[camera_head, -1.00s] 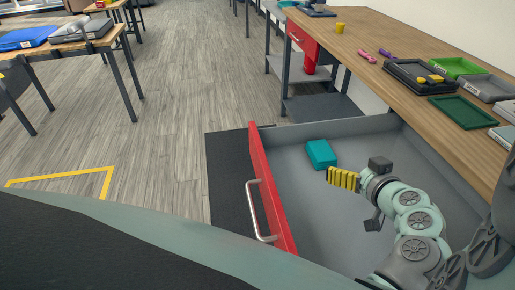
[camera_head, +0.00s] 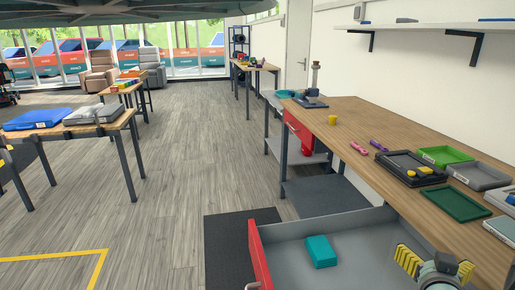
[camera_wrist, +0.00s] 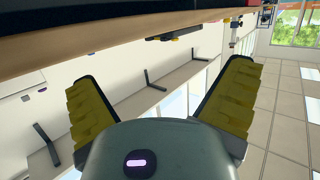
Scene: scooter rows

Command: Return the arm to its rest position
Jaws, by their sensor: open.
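My gripper (camera_head: 436,265) is at the lower right of the head view, above the right part of the open drawer (camera_head: 350,244). Its two yellow ribbed fingers are spread apart with nothing between them. The wrist view also shows my gripper (camera_wrist: 158,100) open and empty, with wall shelves and windows beyond it. A teal box (camera_head: 321,251) lies in the drawer, left of my gripper and apart from it. Most of my arm is out of the frame.
The wooden workbench (camera_head: 400,150) runs along the right, holding trays, a yellow cup (camera_head: 332,120) and small tools. The drawer's red front (camera_head: 260,258) stands out into the floor area. Another table (camera_head: 75,130) stands at left. The floor between them is clear.

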